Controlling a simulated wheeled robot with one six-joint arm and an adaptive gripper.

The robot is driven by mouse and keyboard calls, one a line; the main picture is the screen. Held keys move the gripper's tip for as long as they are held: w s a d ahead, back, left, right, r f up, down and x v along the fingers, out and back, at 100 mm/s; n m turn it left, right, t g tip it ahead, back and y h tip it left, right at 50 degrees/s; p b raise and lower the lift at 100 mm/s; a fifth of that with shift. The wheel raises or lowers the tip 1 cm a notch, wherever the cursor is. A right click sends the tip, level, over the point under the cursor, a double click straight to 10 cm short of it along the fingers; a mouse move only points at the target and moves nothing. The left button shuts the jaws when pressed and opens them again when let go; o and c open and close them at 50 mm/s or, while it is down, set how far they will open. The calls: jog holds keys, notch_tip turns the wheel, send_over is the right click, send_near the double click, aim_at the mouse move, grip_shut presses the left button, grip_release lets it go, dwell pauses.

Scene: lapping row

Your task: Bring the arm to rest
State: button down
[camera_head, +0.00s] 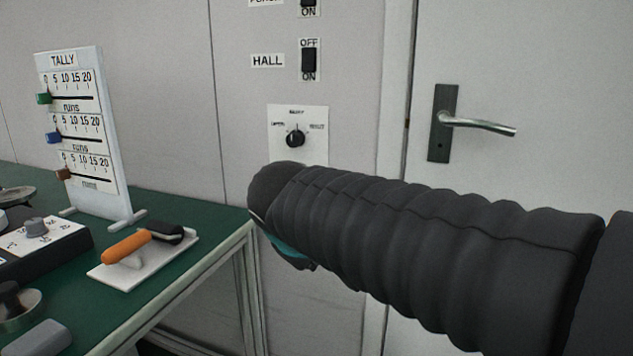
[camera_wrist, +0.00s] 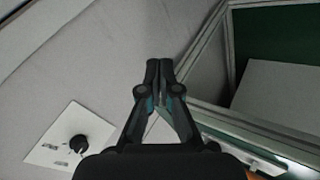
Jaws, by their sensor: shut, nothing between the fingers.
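My arm, in a dark ribbed sleeve, reaches in from the right in the head view and hides most of my gripper there. In the wrist view my gripper (camera_wrist: 166,66) is in plain sight, its two fingertips together with nothing between them. It is in front of the grey wall, beside the edge of the green-topped bench (camera_wrist: 285,50). A white plate with a black rotary knob (camera_wrist: 79,144) is on the wall to its left. The same knob (camera_head: 295,137) shows in the head view just above the end of my arm.
The green bench (camera_head: 207,222) holds a white TALLY board (camera_head: 112,180) with sliders, an orange-handled tool (camera_head: 126,246) on a white plate, and a dial box (camera_head: 48,238). A HALL switch (camera_head: 309,60) is on the wall. A door with a lever handle (camera_head: 480,124) stands right.

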jog(key=s+d+f+m+g, duration=0.1)
jog(key=s+d+f+m, duration=0.4)
jog(key=s+d, duration=0.3)
jog(key=s+d+f+m+g+y, duration=0.1)
jog(key=s+d+f+m, duration=0.3)
jog(key=s+d+f, duration=0.2)
jog(key=s+d, duration=0.2)
jog(key=s, duration=0.2)
jog(key=shift+d+f+m, duration=0.35)
jog(key=shift+d+m, duration=0.05)
